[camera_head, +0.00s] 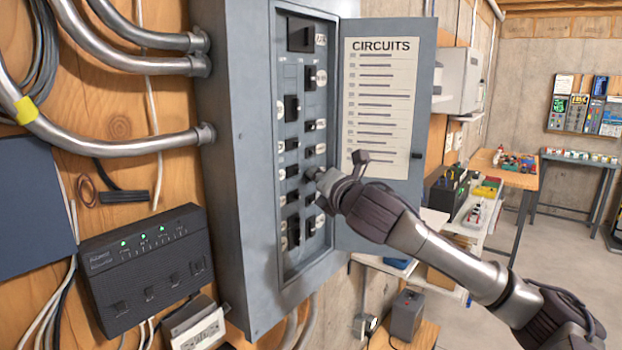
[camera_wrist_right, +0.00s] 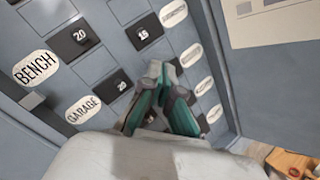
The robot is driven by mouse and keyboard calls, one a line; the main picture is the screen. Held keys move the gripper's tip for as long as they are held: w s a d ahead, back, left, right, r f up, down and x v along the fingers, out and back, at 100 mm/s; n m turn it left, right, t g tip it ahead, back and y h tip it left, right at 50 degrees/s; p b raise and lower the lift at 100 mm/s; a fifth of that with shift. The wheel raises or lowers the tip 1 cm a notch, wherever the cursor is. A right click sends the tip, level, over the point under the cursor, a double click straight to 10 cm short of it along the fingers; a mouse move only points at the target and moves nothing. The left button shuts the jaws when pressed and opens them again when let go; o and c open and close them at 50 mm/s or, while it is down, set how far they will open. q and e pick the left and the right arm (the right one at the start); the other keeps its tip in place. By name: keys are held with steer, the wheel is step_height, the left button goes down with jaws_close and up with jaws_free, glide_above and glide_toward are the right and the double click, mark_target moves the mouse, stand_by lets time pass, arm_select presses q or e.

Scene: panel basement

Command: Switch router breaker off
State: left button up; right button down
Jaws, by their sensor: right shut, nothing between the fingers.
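The grey breaker panel (camera_head: 235,150) stands open on the wooden wall, with two columns of black breakers and white oval labels. My right gripper (camera_head: 316,176) is shut and empty, its tips at the right column in the lower half of the panel. In the right wrist view the shut fingers (camera_wrist_right: 166,80) point at the panel between a breaker marked 15 (camera_wrist_right: 146,34) and lower breakers they partly hide. The BENCH label (camera_wrist_right: 36,68) and GARAGE label (camera_wrist_right: 83,109) are readable; I cannot make out a router label. The black router (camera_head: 147,266) shows green lights. My left gripper is out of view.
The panel door (camera_head: 386,190), with its CIRCUITS list (camera_head: 380,100), is swung open to the right, close beside my right arm. Metal conduits (camera_head: 110,155) enter the panel from the left. A shelf with small items and a workbench (camera_head: 510,170) stand farther right.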

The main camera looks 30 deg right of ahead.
steer(key=shift+w+d+p, duration=0.25)
steer(key=shift+d+p, duration=0.1)
steer(key=shift+d, duration=0.6)
stand_by(0.3)
steer(key=shift+w+d, duration=0.25)
steer(key=shift+w, duration=0.05)
steer(key=shift+s, duration=0.15)
steer(key=shift+a, duration=0.2)
stand_by(0.6)
steer(key=s+d+b, duration=0.1)
steer(key=s+d, duration=0.1)
steer(key=s, duration=0.4)
steer(key=shift+s+d, duration=0.3)
steer(key=shift+d, duration=0.05)
stand_by(0.3)
